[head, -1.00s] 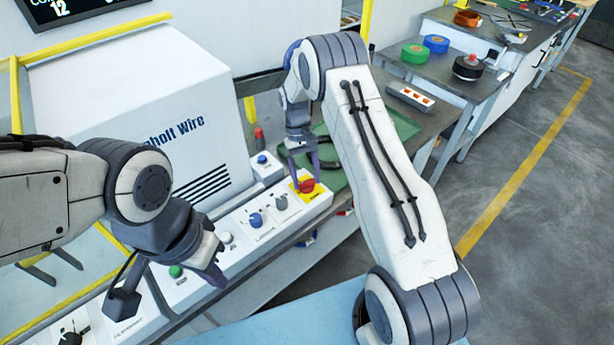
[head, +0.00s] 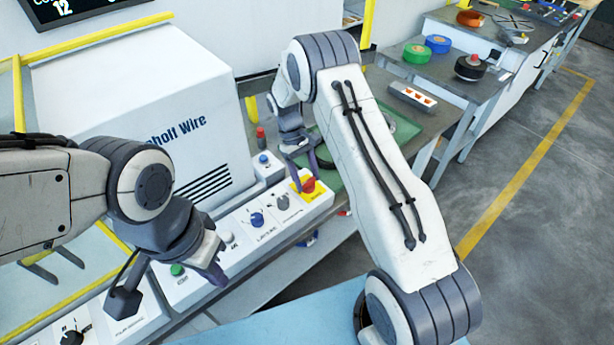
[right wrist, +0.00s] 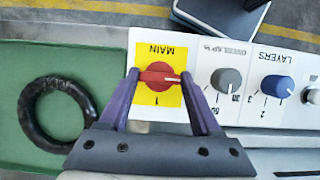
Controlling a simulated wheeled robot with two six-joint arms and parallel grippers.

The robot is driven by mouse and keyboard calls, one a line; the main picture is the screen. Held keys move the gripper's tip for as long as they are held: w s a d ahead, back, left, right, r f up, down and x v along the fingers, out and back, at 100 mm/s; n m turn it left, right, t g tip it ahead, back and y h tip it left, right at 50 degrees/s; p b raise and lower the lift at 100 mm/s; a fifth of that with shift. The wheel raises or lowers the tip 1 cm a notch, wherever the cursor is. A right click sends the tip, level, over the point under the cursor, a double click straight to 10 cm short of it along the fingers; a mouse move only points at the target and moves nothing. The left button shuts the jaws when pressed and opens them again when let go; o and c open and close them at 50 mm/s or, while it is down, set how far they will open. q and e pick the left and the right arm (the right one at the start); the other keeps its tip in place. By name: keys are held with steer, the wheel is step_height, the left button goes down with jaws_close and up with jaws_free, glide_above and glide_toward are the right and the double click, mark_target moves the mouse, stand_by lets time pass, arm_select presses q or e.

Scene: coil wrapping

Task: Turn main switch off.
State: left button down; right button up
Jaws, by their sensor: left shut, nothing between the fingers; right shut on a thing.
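The main switch is a red rotary knob (head: 308,185) on a yellow plate marked MAIN, at the right end of the white control panel (head: 240,246). In the right wrist view the red knob (right wrist: 159,77) lies crosswise, with a "1" printed below it; its pointing end is hard to tell. My right gripper (head: 305,180) is shut on the knob, with one purple finger at each end of it, also seen in the right wrist view (right wrist: 160,80). My left gripper (head: 218,280) is shut and empty above the panel's front edge, left of the switch.
A grey dial (right wrist: 226,80) and a blue LAYERS dial (right wrist: 277,87) sit beside the switch. A black coil (right wrist: 57,113) lies on the green tray (right wrist: 20,65). The white wire machine (head: 125,105) stands behind the panel. A green button (head: 178,270) is near my left gripper.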

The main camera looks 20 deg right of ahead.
steer(key=shift+w, duration=0.15)
steer(key=o, duration=1.4)
steer(key=b+v, duration=0.2)
steer(key=v, duration=0.8)
steer(key=shift+r, duration=0.3)
